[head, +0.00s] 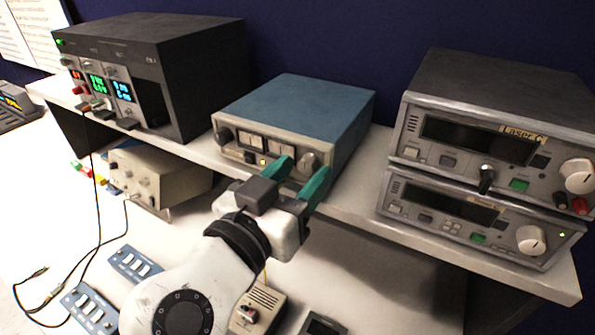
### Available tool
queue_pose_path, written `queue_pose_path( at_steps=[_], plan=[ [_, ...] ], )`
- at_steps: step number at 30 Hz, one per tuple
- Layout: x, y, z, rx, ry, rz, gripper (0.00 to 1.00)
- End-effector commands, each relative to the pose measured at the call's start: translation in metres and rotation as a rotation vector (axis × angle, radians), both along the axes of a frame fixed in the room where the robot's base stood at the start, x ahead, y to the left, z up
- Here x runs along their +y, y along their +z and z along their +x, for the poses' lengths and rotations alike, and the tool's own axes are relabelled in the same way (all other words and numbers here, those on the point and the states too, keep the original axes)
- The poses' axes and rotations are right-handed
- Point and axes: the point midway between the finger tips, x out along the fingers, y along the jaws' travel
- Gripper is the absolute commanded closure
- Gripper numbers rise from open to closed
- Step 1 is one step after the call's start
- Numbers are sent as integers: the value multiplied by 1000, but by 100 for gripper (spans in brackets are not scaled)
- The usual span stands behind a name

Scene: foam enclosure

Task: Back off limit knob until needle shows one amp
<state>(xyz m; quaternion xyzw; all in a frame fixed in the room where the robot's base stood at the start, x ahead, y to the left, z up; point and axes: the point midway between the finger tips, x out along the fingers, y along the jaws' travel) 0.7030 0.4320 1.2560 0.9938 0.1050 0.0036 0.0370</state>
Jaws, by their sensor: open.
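A blue-topped instrument box (300,98) with a pale front panel sits in the middle of the shelf. Its front has small light meter windows (279,147), whose needles are too small to read. My gripper (296,176) has green fingers, open and apart, in front of the panel's right end. The fingertips are close to the right knob, one on either side in the picture; I cannot tell whether they touch it. No label naming the limit knob is legible.
A black instrument (165,65) with lit displays stands at the left of the shelf (345,200). Two stacked grey units (480,165) stand at the right. Below are a beige box (160,175), blue switch strips (133,265) and loose cables (98,220).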

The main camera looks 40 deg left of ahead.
Motion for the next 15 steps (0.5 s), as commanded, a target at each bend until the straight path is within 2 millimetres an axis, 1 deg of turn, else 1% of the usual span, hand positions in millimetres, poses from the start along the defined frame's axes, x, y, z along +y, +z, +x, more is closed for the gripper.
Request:
queue_pose_path(
  at_steps=[6, 15],
  plan=[
    [0, 0, 0, 0, 0, 0, 49],
    [0, 0, 0, 0, 0, 0, 78]
  ],
)
